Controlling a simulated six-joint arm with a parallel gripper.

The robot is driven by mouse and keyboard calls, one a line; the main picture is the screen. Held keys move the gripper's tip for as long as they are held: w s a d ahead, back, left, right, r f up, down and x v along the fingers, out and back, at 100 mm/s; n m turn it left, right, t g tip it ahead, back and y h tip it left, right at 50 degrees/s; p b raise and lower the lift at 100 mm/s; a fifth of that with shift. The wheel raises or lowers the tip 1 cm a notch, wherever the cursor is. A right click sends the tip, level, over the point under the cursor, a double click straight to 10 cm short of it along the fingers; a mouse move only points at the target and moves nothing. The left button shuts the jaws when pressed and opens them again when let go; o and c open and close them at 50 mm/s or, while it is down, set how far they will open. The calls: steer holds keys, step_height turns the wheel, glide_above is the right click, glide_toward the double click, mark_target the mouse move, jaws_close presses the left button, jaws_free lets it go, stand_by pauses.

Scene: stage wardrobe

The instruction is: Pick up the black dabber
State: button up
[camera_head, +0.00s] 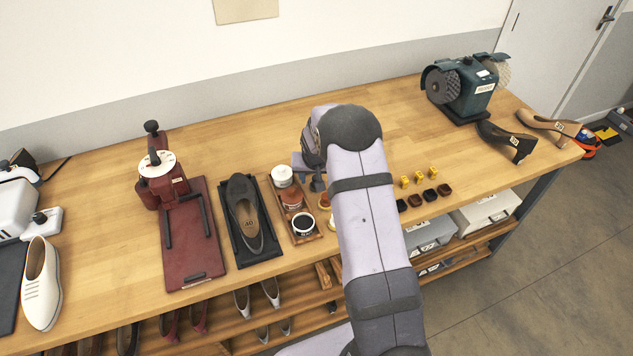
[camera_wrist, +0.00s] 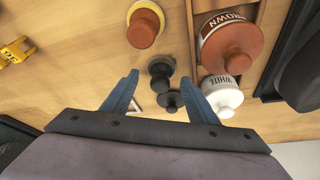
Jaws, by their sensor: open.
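In the wrist view, a small black dabber (camera_wrist: 160,68) with a round knob stands on the wooden bench. My gripper (camera_wrist: 162,77) is open, its two blue fingers on either side of the dabber with gaps between. A second small dark knobbed shape (camera_wrist: 170,100) shows closer to the palm; I cannot tell whether it is a separate thing. In the head view, my gripper (camera_head: 316,183) is over the bench just right of the pot tray, largely covered by my arm. I cannot make out the black dabber there.
Close to the right finger are a white pot (camera_wrist: 222,95) and a brown pot (camera_wrist: 232,42) in a wooden tray (camera_head: 305,238). An orange-and-yellow dabber (camera_wrist: 145,25) stands beyond the black one. Yellow number markers (camera_head: 419,177) and small dark blocks (camera_head: 430,195) lie further right.

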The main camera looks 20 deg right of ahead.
steer(key=c, duration=1.1)
steer(key=shift+r, duration=0.15)
steer(key=shift+c, duration=0.2)
step_height(320, 180, up, 10)
steer(key=b, duration=0.3)
steer(key=shift+o, duration=0.8)
